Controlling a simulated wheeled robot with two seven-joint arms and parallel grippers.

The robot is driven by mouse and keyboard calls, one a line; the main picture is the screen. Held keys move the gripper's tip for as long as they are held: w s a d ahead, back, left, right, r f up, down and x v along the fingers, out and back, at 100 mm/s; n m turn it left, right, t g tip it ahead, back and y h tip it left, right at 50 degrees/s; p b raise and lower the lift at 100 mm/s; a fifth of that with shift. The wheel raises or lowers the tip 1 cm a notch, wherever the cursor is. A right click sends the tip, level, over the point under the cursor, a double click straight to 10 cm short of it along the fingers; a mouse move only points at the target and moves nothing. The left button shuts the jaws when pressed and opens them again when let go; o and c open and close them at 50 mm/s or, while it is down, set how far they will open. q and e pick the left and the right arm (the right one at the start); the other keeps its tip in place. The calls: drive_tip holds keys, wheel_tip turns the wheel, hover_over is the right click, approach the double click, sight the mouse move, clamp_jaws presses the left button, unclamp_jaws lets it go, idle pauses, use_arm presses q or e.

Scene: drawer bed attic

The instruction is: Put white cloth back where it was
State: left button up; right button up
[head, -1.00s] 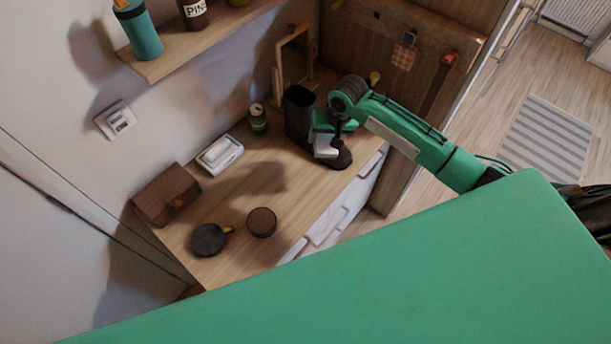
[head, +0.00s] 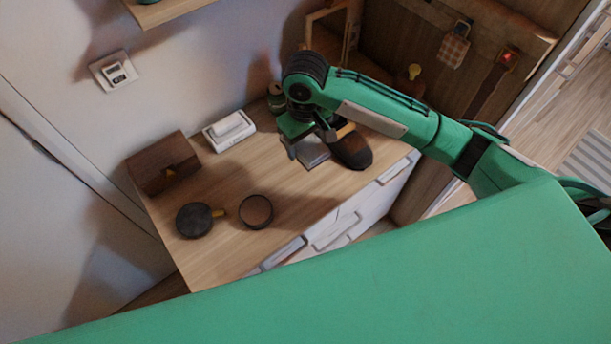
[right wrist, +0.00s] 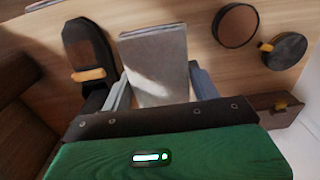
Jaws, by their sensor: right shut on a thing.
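My right gripper (head: 311,142) is shut on a pale, flat, folded thing, which looks like the white cloth (head: 314,154). In the right wrist view the cloth (right wrist: 158,62) sticks out between the two fingers of the gripper (right wrist: 161,90) as a pale grey-white slab. In the head view it is over the wooden dresser top (head: 225,190), left of a dark boot-like thing (head: 353,152); I cannot tell whether it touches the top. My right arm hides part of the boot-like thing. My left gripper is not in view.
Two dark round things, one with a yellow handle (head: 193,221) and one plain (head: 256,211), lie nearer the front. The middle top is clear.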

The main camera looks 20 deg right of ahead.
sight(306, 151)
wheel_tip(306, 151, down, 15)
drive_tip(key=p, duration=0.2)
drive_tip(key=shift+f+p, duration=0.15)
drive_tip(key=shift+p, duration=0.15)
drive_tip(key=shift+f, duration=0.1)
drive_tip(key=o, duration=0.9)
drive_tip(key=shift+r+b, duration=1.55)
drive_tip(key=shift+r, duration=4.6)
